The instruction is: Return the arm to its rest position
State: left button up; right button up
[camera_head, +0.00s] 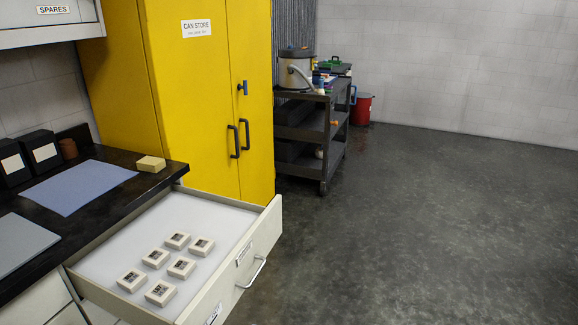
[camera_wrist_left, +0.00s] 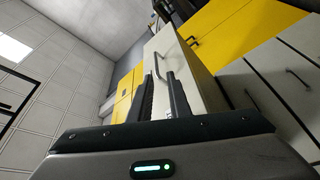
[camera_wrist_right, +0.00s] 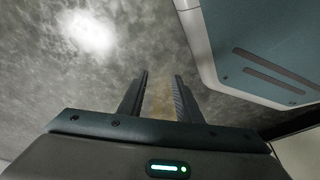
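Neither gripper nor arm shows in the head view. In the left wrist view my left gripper (camera_wrist_left: 160,76) has its two fingers apart with nothing between them, and the drawer front (camera_wrist_left: 182,60) shows beyond them. In the right wrist view my right gripper (camera_wrist_right: 161,76) also has its fingers apart and empty, over the bare floor (camera_wrist_right: 70,80). A white drawer (camera_head: 238,268) stands pulled out below the black counter, with several small cream boxes (camera_head: 160,292) with dark labels lying in it.
The black counter (camera_head: 120,155) holds a blue mat (camera_head: 80,187), a grey mat (camera_head: 20,242), a yellowish block (camera_head: 151,163) and black boxes (camera_head: 41,150). A yellow cabinet (camera_head: 200,100) stands behind, with a dark cart (camera_head: 310,125) and red bucket (camera_head: 362,108) beyond. The floor at right is clear.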

pick_arm(q)
jog(key=s+f+m+g+h, duration=0.1)
jog(key=s+f+m+g, duration=0.15)
jog(key=f, duration=0.45)
jog(key=s+f+m+g+h, duration=0.1)
jog(key=s+f+m+g, duration=0.15)
jog(key=f, duration=0.45)
jog(key=s+a+f+m+g, duration=0.2)
jog(key=s+f+m+g, duration=0.1)
jog(key=s+f, duration=0.4)
jog(key=s+a+f+m+g+p, duration=0.1)
jog(key=s+a+f+m+g, duration=0.1)
jog(key=s+f, duration=0.6)
jog(key=s+a+f+m+g+y+p, duration=0.1)
jog(key=s+a+f+m+g, duration=0.2)
jog(key=s+f, duration=0.5)
jog(key=shift+s+a+m+g, duration=0.2)
jog(key=shift+a+m+g, duration=0.15)
jog(key=shift+g, duration=0.45)
pick_arm(e)
jog(key=shift+w+a+r+t+y, duration=0.15)
jog(key=shift+w+a+r+t, duration=0.3)
jog(key=shift+w+a, duration=0.15)
jog(key=shift+w+a+r+t+y, duration=0.15)
jog(key=shift+w+a+r+t, duration=0.25)
jog(key=shift+w, duration=0.25)
